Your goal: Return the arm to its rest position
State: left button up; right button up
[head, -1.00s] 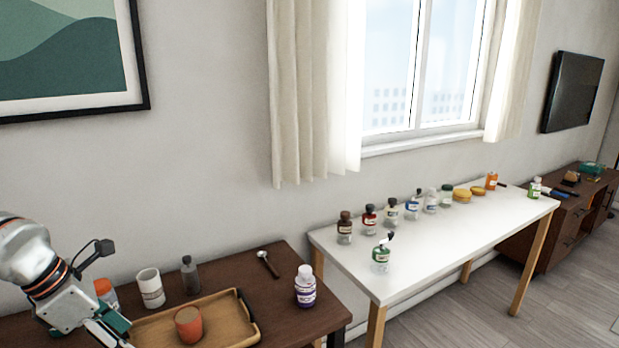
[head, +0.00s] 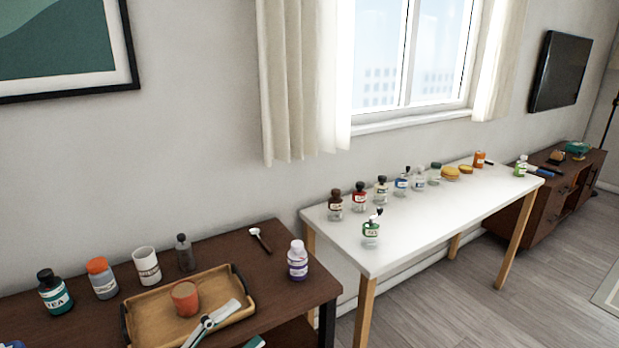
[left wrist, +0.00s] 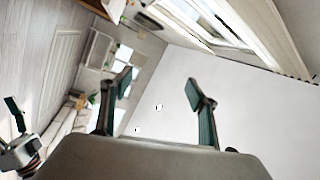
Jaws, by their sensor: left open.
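My left gripper (head: 236,324) is at the bottom edge of the head view, with its near part cut off. Its fingers look white and dark teal and overlap the front of the wooden tray in the picture; I cannot tell its height. In the left wrist view the two fingers of the gripper (left wrist: 160,88) stand wide apart with nothing between them. Another arm's end (left wrist: 18,145), with a teal finger, shows at the lower left of that view, likely my right one; its jaw state is unclear.
The tray (head: 140,331) on the dark table holds an orange cup (head: 185,297). Several bottles, a white mug (head: 147,266) and a spoon (head: 260,239) stand or lie around it. The white table (head: 420,225) carries more bottles, with bare room at its front.

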pick_arm(q)
jog(key=s+a+f+n+t+y, duration=0.1)
jog(key=s+a+f+n+y, duration=0.15)
jog(key=f+n+y, duration=0.4)
jog(key=s+a+f+n+y, duration=0.1)
jog(key=a+f+n+y, duration=0.25)
jog(key=f+n, duration=0.55)
jog(key=s+f+n+g+y, duration=0.1)
jog(key=s+f+n+g, duration=0.1)
jog(key=s+f, duration=0.3)
jog(key=s+a+f+n+g+y, duration=0.1)
jog(key=s+f+g, duration=0.1)
jog(key=s+f, duration=0.3)
notch_tip(320, 180, down, 5)
jog(key=shift+s+r+n, duration=0.15)
jog(key=shift+s+n, duration=0.05)
jog(key=shift+n, duration=0.15)
